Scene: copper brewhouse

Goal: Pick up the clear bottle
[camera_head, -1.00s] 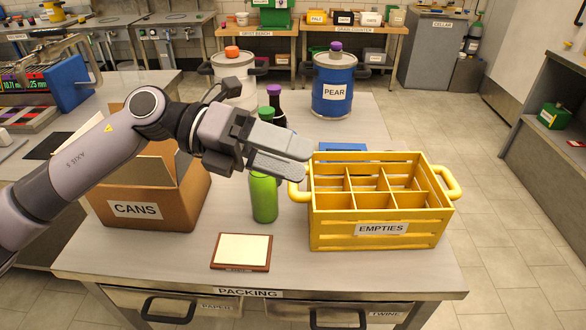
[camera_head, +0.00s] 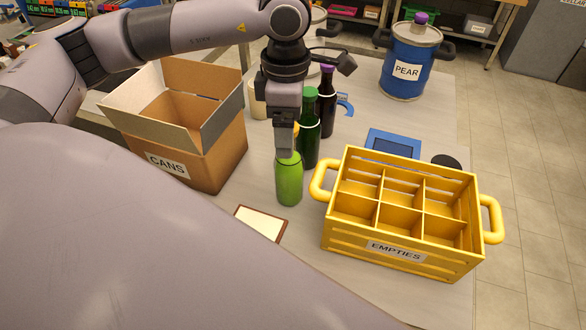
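No clear, colourless bottle shows. A bright green bottle (camera_head: 289,183) stands upright on the packing table (camera_head: 375,285), left of the yellow crate. My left gripper (camera_head: 286,150) points down directly over it and hides its top; I cannot tell whether the fingers are around its neck or just in front. The finger gap is not visible. Behind it stand a dark green bottle (camera_head: 309,138) with a green cap and a dark brown bottle (camera_head: 327,108) with a purple cap. My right gripper is out of view.
The yellow EMPTIES crate (camera_head: 395,250) has empty compartments. The open CANS box (camera_head: 205,165) stands left, a framed card (camera_head: 262,222) in front. A blue device (camera_head: 392,146), a dark disc (camera_head: 446,161) and the blue PEAR keg (camera_head: 405,70) are behind. My arm blocks the lower left.

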